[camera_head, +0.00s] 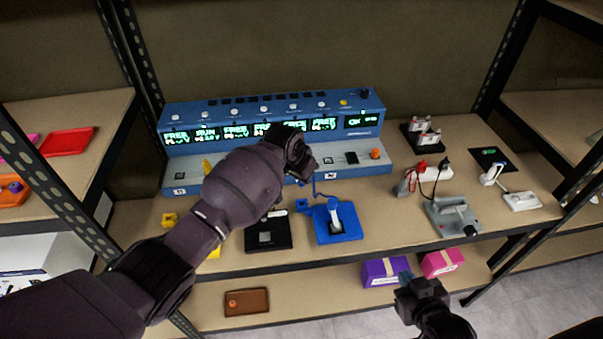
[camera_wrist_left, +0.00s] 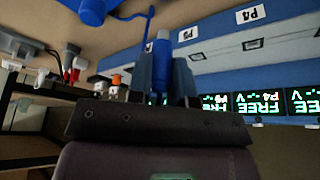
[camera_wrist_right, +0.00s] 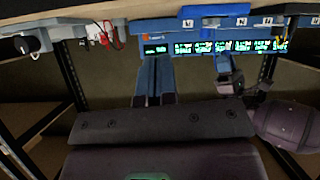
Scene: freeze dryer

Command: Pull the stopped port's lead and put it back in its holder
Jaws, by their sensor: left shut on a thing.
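The blue console (camera_head: 277,115) has lit displays, several reading FREE and one RUN, with numbered ports along its front ledge. My left gripper (camera_head: 303,170) is over the ledge, and its arm hides part of the console. In the left wrist view it is shut on a blue lead plug (camera_wrist_left: 161,47). I cannot tell whether the plug touches a port. A thin blue cable (camera_head: 315,187) runs down toward the blue holder (camera_head: 322,236) on the shelf. My right gripper (camera_head: 405,287) is low, in front of the shelf's edge, empty, with its fingers (camera_wrist_right: 156,77) together.
A black holder (camera_head: 268,246) stands left of the blue one, and yellow pieces (camera_head: 170,219) lie further left. A grey holder (camera_head: 453,219) with red and black leads is at right. Purple (camera_head: 384,274) and pink (camera_head: 441,263) boxes sit on the lower shelf. Metal posts flank the shelf.

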